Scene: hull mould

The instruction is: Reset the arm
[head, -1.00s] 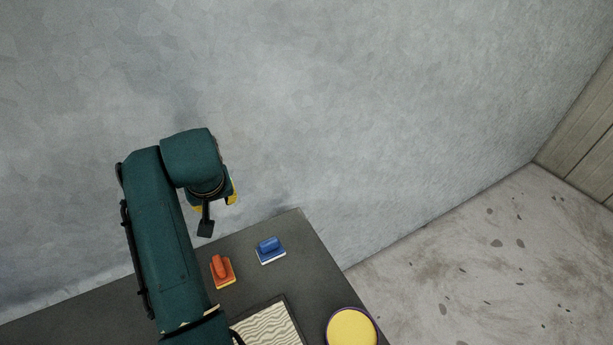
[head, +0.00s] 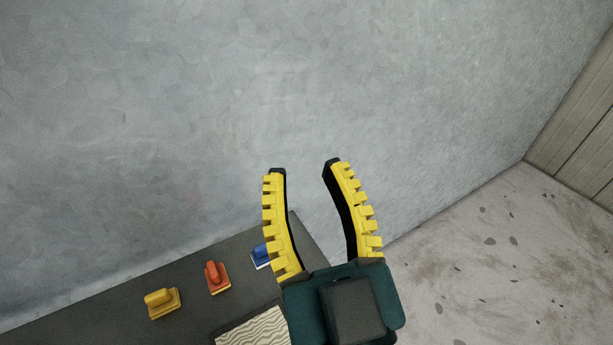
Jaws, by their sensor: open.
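My gripper (head: 305,168) is in the lower middle of the head view. Its two yellow ribbed fingers with black inner faces point up the picture and stand wide apart. Nothing is between them except the grey wall behind. My gripper's dark green body is at the bottom, in front of the table's right end. It hides part of the table there.
On the dark table (head: 100,310) stand a yellow handled block (head: 161,302), an orange-red one (head: 216,277) and a blue one (head: 259,257), partly hidden by the left finger. A framed wavy cream panel (head: 250,332) lies in front. Grey floor (head: 490,270) is open at right.

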